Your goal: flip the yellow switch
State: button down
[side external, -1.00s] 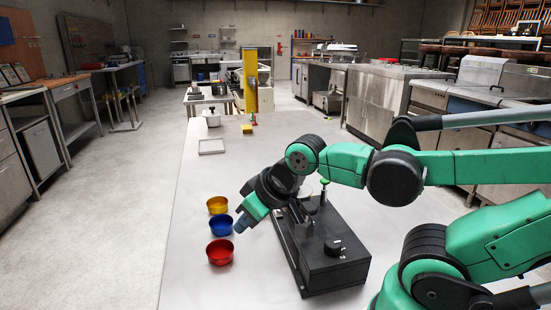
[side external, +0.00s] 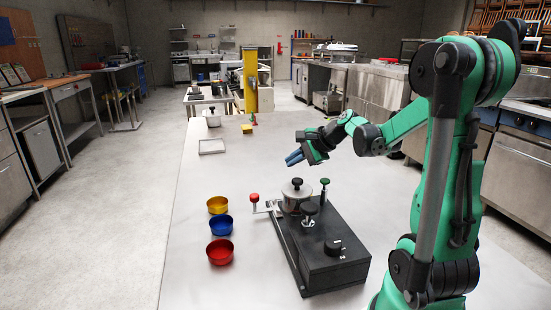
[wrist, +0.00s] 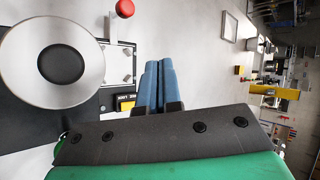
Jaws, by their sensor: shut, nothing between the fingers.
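A small yellow part that looks like the yellow switch (wrist: 126,104) shows in the wrist view, on the black box beside the round metal lid, just left of my fingers. I cannot make out its position or find it in the side view, where the metal pot may hide it. The black box (side external: 318,262) sits on the table. My gripper (side external: 292,158) is above the table, past the far end of the box. Its blue fingers (wrist: 157,85) are together and empty, apart from the yellow part.
The box carries a metal pot (side external: 292,203), a red-knobbed lever (side external: 254,197), a green-knobbed stick (side external: 324,183) and a black dial (side external: 333,247). Yellow (side external: 217,205), blue (side external: 221,225) and red (side external: 220,252) bowls stand to the left. The table beyond the box is largely clear.

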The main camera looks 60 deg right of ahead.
jog(key=s+d+m+t+h, duration=0.1)
jog(key=s+d+m, duration=0.2)
jog(key=d, duration=0.4)
jog(key=shift+f+m, duration=0.4)
jog(key=shift+m, duration=0.5)
jog(key=shift+f, duration=0.1)
jog(key=shift+w+d+f, duration=0.2)
jog(key=shift+f, duration=1.2)
jog(key=shift+w+d+f, duration=0.15)
jog(key=shift+w+f, duration=0.1)
jog(key=shift+f, duration=1.15)
jog(key=shift+w+d+f, duration=0.2)
jog(key=shift+f, duration=1.2)
jog(key=shift+f, duration=0.4)
jog(key=shift+w+d+f, duration=0.1)
jog(key=shift+f, duration=0.35)
jog(key=shift+r, duration=0.8)
